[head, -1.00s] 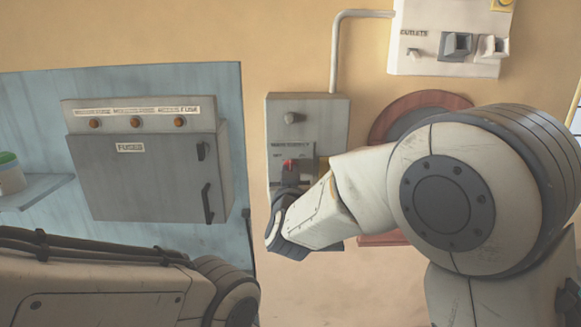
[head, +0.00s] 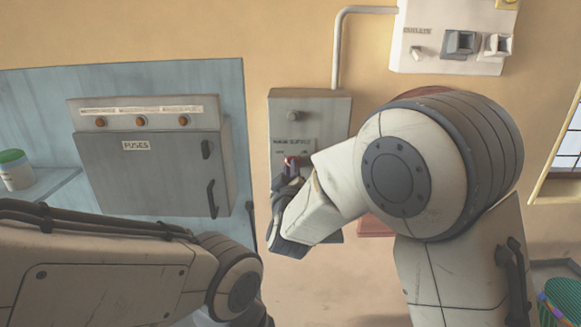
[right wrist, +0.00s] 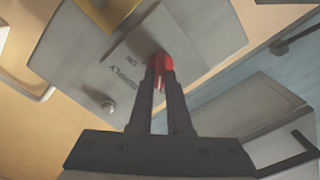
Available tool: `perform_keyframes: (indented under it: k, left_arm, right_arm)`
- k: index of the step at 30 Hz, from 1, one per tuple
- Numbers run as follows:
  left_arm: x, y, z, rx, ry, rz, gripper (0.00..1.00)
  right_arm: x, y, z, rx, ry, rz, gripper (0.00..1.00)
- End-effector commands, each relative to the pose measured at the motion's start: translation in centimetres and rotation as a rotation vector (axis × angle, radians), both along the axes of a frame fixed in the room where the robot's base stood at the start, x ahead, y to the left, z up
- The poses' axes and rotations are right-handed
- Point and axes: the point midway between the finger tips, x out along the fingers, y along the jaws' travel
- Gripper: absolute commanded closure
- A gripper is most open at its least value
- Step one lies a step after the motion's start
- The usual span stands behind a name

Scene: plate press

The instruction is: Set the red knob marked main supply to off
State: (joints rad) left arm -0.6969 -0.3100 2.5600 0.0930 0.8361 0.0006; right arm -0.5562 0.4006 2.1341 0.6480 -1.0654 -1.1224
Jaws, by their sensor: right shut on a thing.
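The red knob (head: 291,163) is on the grey main supply box (head: 335,110) on the wall, below a label reading main supply. In the right wrist view the red knob (right wrist: 160,62) sits between the two dark fingertips. My right gripper (right wrist: 161,72) is shut on it; the word "ON" shows on the plate beside the knob. In the head view my right gripper (head: 290,172) is partly hidden by its own wrist. My left arm crosses the lower left of the head view, and its gripper is out of view.
A grey fuse box (head: 150,175) with a handle hangs to the left. A white outlets box (head: 430,45) is at the upper right. A grey round knob (head: 293,116) sits above the label. A shelf (head: 45,188) with a green-lidded jar is at far left.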

Motion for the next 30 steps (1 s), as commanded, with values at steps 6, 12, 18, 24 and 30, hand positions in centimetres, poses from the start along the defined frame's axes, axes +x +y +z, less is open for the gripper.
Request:
perform_keyframes:
  k: [6,12,18,24,30]
  left_arm:
    - [0.0,0.0,0.18,0.0,0.0,0.0,0.5]
    - [0.0,0.0,0.17,0.0,0.0,0.0,0.5]
    - [0.0,0.0,0.17,0.0,0.0,0.0,0.5]
    - [0.0,0.0,0.17,0.0,0.0,0.0,0.5]
    - [0.0,0.0,0.05,0.0,0.0,0.0,0.5]
  right_arm:
    - [-0.03,0.03,-0.08,-0.03,0.001,0.0,1.0]
    - [-0.03,0.03,-0.11,-0.033,0.002,0.001,1.0]
    - [-0.03,0.04,-0.11,-0.033,0.001,0.001,0.72]
    - [-0.02,0.03,-0.07,-0.031,0.001,0.001,0.54]
    - [-0.21,0.04,-0.07,-0.03,0.0,0.001,0.54]
